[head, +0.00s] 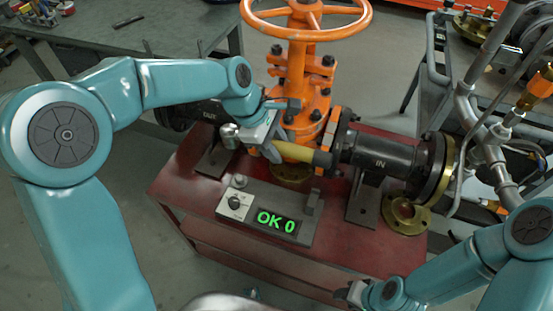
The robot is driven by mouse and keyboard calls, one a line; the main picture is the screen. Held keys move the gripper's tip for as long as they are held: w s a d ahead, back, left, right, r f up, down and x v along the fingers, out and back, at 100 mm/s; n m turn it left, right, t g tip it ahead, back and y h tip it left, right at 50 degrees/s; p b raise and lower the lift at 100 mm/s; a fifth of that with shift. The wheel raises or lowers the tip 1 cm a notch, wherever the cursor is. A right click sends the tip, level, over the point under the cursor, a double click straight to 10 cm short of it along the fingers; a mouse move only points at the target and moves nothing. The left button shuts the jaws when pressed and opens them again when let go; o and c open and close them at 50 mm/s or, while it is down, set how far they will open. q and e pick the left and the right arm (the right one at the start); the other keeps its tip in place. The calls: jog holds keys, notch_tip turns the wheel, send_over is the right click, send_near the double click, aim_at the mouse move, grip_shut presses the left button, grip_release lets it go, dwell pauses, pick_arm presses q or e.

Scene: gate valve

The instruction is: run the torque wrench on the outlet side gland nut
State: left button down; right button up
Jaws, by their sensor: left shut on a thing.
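My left gripper (268,132) is in front of the orange gate valve (305,75), on its OUT side. It is shut on what looks like the torque wrench, whose yellow handle (322,159) points right, toward the IN pipe. A silver round end (230,135) shows to the left of the fingers; whether it belongs to the wrench is unclear. The outlet side gland nut cannot be made out; my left wrist and forearm cover part of that side. My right gripper (349,292) is low at the right, over the red bench's front edge, with its fingers barely visible.
The red bench (370,250) carries the valve, the black IN pipe (385,158) and a grey box with a knob and a green display (277,221) reading "OK 0". A brass ring (408,215) lies at the right. Grey pipework (470,130) stands beyond it. The orange handwheel (306,10) is above.

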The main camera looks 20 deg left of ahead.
aim_at(276, 141)
pick_arm(q)
notch_tip(276, 141, up, 3)
jog(key=shift+p, duration=0.3)
jog(key=shift+r+p, duration=1.65)
jog(key=shift+p, duration=0.05)
